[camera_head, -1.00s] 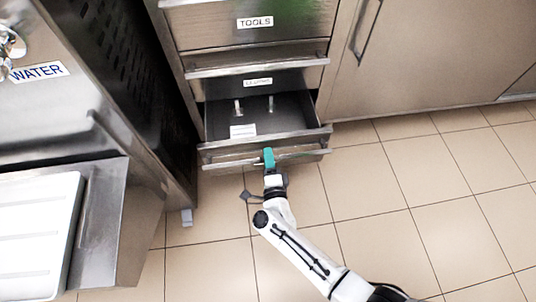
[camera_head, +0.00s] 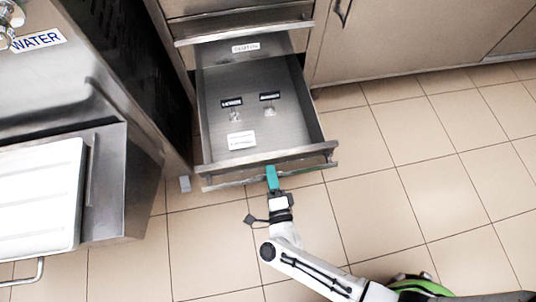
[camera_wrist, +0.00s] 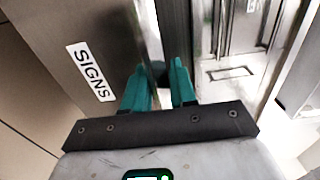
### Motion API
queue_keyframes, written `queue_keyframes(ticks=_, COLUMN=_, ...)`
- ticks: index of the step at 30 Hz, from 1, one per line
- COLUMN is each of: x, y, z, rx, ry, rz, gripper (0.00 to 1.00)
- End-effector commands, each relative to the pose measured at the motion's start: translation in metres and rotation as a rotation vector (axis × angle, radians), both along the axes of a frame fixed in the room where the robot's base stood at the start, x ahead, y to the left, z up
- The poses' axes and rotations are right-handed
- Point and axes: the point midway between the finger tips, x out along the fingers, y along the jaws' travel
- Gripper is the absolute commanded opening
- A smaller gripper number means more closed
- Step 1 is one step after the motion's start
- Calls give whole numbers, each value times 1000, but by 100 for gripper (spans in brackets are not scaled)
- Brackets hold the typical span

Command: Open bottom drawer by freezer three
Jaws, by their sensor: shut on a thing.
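The bottom drawer (camera_head: 213,112) stands pulled well out of the steel cabinet in the head view, its inside exposed. My gripper (camera_head: 271,170) is at the drawer's front, its teal fingers shut on the long bar handle (camera_head: 232,183). In the wrist view the teal fingers (camera_wrist: 161,88) stand on either side of the handle, beside the drawer front (camera_wrist: 95,35) with its "SIGNS" label (camera_wrist: 90,72). Inside the drawer lie two small dark-labelled items (camera_head: 232,108), (camera_head: 269,103) and a white card (camera_head: 241,140).
A closed drawer (camera_head: 245,25) is above the open one. A machine with a "WATER" label (camera_head: 37,41) and a white tray (camera_head: 40,200) stands close on the left. A cabinet door (camera_head: 400,40) is at the right. Tiled floor (camera_head: 390,190) is clear at the right and front.

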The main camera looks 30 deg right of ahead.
Motion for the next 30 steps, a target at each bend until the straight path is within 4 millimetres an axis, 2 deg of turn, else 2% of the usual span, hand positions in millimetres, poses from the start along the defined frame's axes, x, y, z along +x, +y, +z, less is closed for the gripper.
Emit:
queue_keyframes(ticks=1, x=-11, y=3, z=-2, rx=1, ry=6, rz=2, gripper=0)
queue_keyframes(ticks=6, x=-40, y=13, z=-2, rx=2, ry=7, rz=2, gripper=0)
queue_keyframes(ticks=15, x=-77, y=25, z=-2, rx=1, ry=5, rz=2, gripper=0)
queue_keyframes(ticks=21, x=-88, y=29, z=-2, rx=0, ry=4, rz=2, gripper=0)
queue_keyframes(ticks=30, x=-92, y=31, z=-2, rx=0, ry=4, rz=3, gripper=0)
